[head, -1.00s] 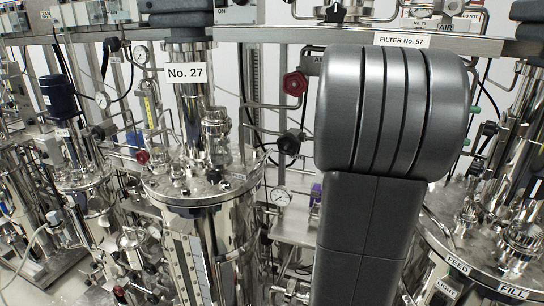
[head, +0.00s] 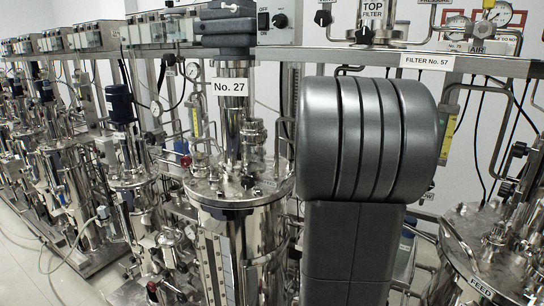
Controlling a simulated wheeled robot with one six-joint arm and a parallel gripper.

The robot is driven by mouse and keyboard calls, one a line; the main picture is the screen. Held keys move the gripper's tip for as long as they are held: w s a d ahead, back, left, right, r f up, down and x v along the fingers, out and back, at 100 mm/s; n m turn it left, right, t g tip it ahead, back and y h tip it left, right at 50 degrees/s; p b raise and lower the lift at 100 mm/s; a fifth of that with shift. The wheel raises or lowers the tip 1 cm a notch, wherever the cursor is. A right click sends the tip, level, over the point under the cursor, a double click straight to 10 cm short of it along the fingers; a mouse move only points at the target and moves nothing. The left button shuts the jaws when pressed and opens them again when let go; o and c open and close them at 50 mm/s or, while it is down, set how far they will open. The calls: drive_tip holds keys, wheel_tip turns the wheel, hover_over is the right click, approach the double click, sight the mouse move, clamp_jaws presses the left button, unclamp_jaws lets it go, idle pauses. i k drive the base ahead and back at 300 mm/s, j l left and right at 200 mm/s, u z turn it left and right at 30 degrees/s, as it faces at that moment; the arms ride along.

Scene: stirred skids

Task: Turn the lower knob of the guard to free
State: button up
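I cannot make out a guard with an upper and a lower knob in the head view. A grey box marked OFF and ON with a black knob (head: 280,20) is at the top, above and right of the No. 27 sign (head: 230,87). Another black knob (head: 323,18) is to its right, beside a TOP FILTER label (head: 373,12). My own thick grey arm fills the middle right and hides what is behind it. My gripper is not in view.
A steel vessel (head: 238,197) stands just left of my arm. A FEED-marked vessel (head: 470,262) is at the lower right. A steel rail with a FILTER No. 57 label (head: 426,61) runs across the top. More vessels line the left; pale floor shows at lower left.

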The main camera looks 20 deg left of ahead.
sight(505, 189)
drive_tip(key=k+u, duration=0.15)
drive_tip(key=u, duration=0.25)
drive_tip(key=k+l+u, duration=0.1)
drive_tip(key=u, duration=0.25)
drive_tip(key=k+u, duration=0.2)
drive_tip(key=u, duration=0.2)
